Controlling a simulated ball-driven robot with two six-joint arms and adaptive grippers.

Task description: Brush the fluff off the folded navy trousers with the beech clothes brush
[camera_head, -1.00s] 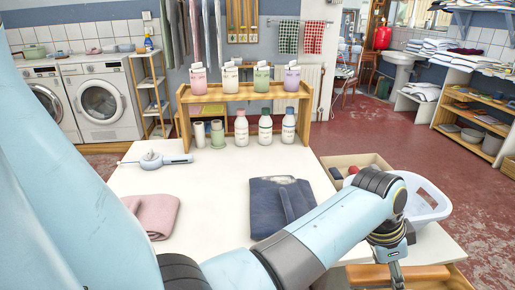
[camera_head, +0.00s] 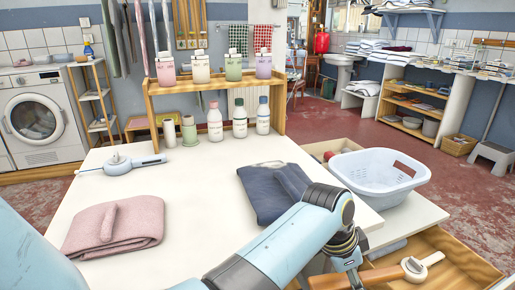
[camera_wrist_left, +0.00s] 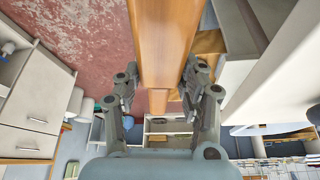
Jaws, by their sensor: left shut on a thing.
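The folded navy trousers (camera_head: 262,193) lie on the white table, with pale fluff (camera_head: 270,164) along their far edge. My left gripper (camera_head: 352,280) is right of and nearer than the trousers, at the bottom of the head view and partly cut off. It is shut on a long brown wooden piece, which looks like the beech clothes brush (camera_head: 392,273). In the left wrist view the wood (camera_wrist_left: 165,45) runs between the fingers of my left gripper (camera_wrist_left: 163,90). Its bristles are not visible. My right gripper is not in view.
An open wooden drawer (camera_head: 480,268) holds a pale, grey-headed tool (camera_head: 436,259). A pale blue basket (camera_head: 385,185) stands right of the trousers. A folded pink cloth (camera_head: 135,225) lies left. Bottles (camera_head: 215,122) and a wooden rack (camera_head: 150,105) stand behind. The table's middle is clear.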

